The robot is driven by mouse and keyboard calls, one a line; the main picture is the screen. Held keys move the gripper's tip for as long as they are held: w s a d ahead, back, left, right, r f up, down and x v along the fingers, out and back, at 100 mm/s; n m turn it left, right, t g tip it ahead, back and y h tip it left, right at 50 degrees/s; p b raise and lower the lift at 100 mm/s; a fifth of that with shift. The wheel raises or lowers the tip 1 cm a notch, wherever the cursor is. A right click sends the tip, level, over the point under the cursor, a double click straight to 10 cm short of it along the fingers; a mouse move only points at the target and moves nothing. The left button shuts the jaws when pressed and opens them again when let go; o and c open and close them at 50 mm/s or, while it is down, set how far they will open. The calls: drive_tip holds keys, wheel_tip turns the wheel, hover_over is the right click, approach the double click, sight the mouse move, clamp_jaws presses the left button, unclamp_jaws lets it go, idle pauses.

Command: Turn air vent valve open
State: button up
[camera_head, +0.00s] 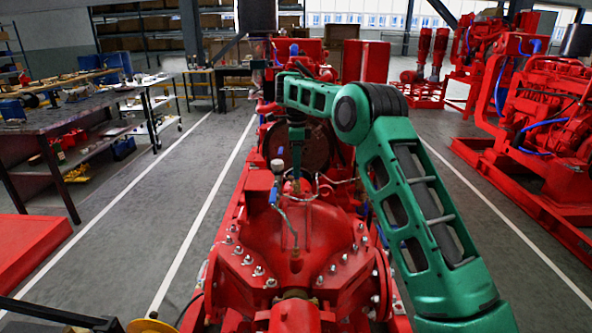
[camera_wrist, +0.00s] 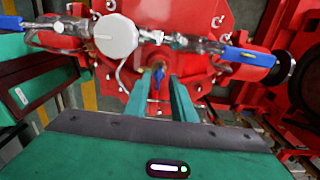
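A small valve with a blue handle (camera_wrist: 158,74) on a brass stem shows in the wrist view, between and just beyond my fingertips; it appears to be the air vent valve. My gripper (camera_wrist: 157,88) is open, its two green fingers apart on either side of the handle. I cannot tell whether they touch it. In the head view my gripper (camera_head: 296,150) points down above the red pump casing (camera_head: 270,232), and its fingertips are hard to make out. A brass fitting (camera_head: 297,184) shows just below it.
A white round gauge (camera_wrist: 116,37) and pipework lie close to my fingers. Other blue handles sit at left (camera_wrist: 10,23) and right (camera_wrist: 248,57). A thin bent pipe (camera_head: 289,222) rises from the casing. Open floor (camera_head: 130,215) lies left of the pumpset.

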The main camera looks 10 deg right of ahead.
drive_tip(key=shift+f, duration=0.2)
clamp_jaws()
